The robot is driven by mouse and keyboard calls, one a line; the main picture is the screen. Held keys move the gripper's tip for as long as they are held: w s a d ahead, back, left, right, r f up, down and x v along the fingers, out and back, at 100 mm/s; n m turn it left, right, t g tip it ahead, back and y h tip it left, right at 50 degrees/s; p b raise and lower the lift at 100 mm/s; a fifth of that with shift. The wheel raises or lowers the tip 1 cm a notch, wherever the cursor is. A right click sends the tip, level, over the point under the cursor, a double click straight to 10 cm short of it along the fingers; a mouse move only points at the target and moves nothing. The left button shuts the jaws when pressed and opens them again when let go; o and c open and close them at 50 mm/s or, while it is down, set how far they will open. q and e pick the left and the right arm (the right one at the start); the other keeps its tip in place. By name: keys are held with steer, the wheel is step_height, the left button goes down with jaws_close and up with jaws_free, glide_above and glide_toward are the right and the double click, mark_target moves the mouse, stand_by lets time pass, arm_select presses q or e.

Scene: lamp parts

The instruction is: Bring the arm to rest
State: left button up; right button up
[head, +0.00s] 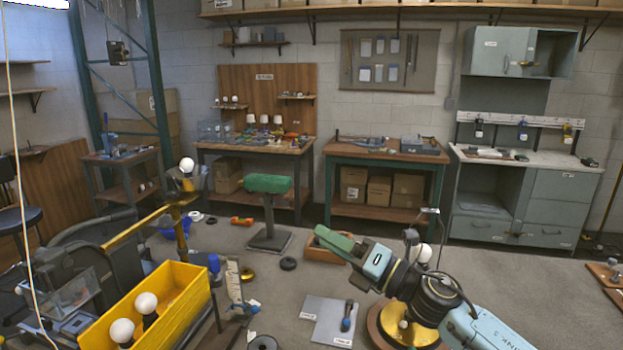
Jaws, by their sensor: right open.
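My right arm comes in from the lower right. Its gripper (330,241) points up and left over the floor area, with green fingers apart and nothing seen between them. A brass lamp base (405,328) on a round wooden disc stands below the arm, partly hidden by it. A white bulb (421,253) shows just behind the arm's wrist. A yellow bin (180,296) at the lower left holds white bulbs (147,303) with dark sockets. My left gripper does not show.
A grey mat (318,310) with a blue-handled tool (347,318) lies left of my arm. A green-topped stand (268,184) is beyond it. Workbenches (385,153) line the back wall. A wooden tray (322,254) sits behind the gripper.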

steer(key=s+d+f+m+t+h, duration=0.2)
steer(key=s+d+f+m+h, duration=0.45)
steer(key=m, duration=0.75)
steer(key=s+d+f+m+t+h, duration=0.25)
steer(key=d+f+m+h, duration=0.45)
steer(key=f+m+h, duration=0.5)
steer(key=s+d+f+m+g, duration=0.2)
steer(key=s+f+m+g, duration=0.15)
steer(key=s, duration=0.55)
steer(key=s+d+f+m+g+y, duration=0.1)
steer(key=s+f+m+g, duration=0.3)
steer(key=s, duration=0.5)
steer(key=s+d+f+m+g, duration=0.2)
steer(key=s+g, duration=0.3)
steer(key=s, duration=0.4)
step_height(320, 180, down, 29)
steer(key=b, duration=0.5)
arm_select(q)
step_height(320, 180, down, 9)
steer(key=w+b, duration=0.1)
steer(key=b, duration=0.3)
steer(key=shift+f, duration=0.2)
arm_select(e)
steer(key=s+d+f+g, duration=0.2)
steer(key=s+f, duration=1.5)
steer(key=f, duration=0.3)
steer(key=shift+d+f, duration=0.3)
steer(key=shift+d, duration=0.05)
